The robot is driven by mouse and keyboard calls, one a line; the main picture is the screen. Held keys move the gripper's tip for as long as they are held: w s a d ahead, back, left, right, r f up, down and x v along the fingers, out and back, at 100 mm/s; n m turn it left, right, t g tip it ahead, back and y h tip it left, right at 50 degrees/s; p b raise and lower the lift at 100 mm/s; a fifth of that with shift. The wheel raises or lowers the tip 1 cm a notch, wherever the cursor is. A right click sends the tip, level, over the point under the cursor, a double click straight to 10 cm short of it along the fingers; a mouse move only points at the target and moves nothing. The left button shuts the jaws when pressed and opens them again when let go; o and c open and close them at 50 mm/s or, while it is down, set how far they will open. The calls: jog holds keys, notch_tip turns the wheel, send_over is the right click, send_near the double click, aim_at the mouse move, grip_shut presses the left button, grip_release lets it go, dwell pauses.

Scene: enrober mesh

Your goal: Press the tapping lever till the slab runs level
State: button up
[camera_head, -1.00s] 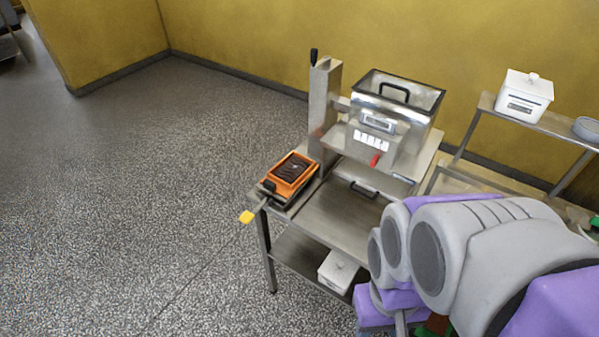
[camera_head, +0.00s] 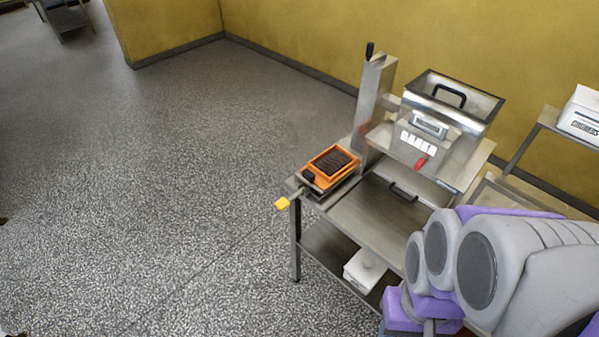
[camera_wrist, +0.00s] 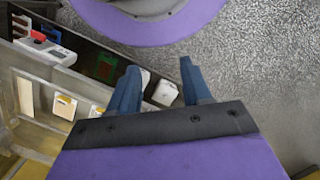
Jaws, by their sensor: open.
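The tapping lever, with a yellow tip (camera_head: 282,204), juts out from the left front corner of the steel table. Beside its base sits an orange mould (camera_head: 316,177) holding a dark brown slab (camera_head: 332,162); I cannot tell from here whether the slab is level. My gripper (camera_wrist: 160,80) shows in the wrist view with its two blue fingers apart and nothing between them. It is over the floor and a shelf, and neither lever nor mould shows in that view. In the head view my arm is at the lower right, well apart from the lever, and my gripper is not clearly visible.
A steel machine with a lidded hopper (camera_head: 455,100) and a red knob (camera_head: 421,162) stands on the table behind the mould. A white box (camera_head: 364,270) is on the lower shelf. Another white box (camera_head: 582,115) sits on a rack at right. Floor left of the table is clear.

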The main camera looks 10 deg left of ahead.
jog(key=shift+w, duration=0.25)
jog(key=c, duration=0.3)
jog(key=shift+n, duration=0.7)
jog(key=w+a, duration=0.1)
jog(key=w, duration=0.2)
jog(key=w+a+r, duration=0.1)
jog(key=w, duration=0.3)
jog(key=w+a+r, duration=0.1)
jog(key=w, duration=0.3)
jog(key=shift+r, duration=0.2)
grip_shut()
jog(key=w+a+f+n, duration=0.1)
jog(key=w+a, duration=0.6)
jog(key=w, duration=0.7)
jog(key=w+a+f+n+p, duration=0.2)
jog(key=w+a+f, duration=1.1)
jog(key=w+a, duration=0.3)
jog(key=shift+w+a+f+t, duration=0.3)
jog(key=shift+w+a+f, duration=0.1)
jog(key=shift+a, duration=0.25)
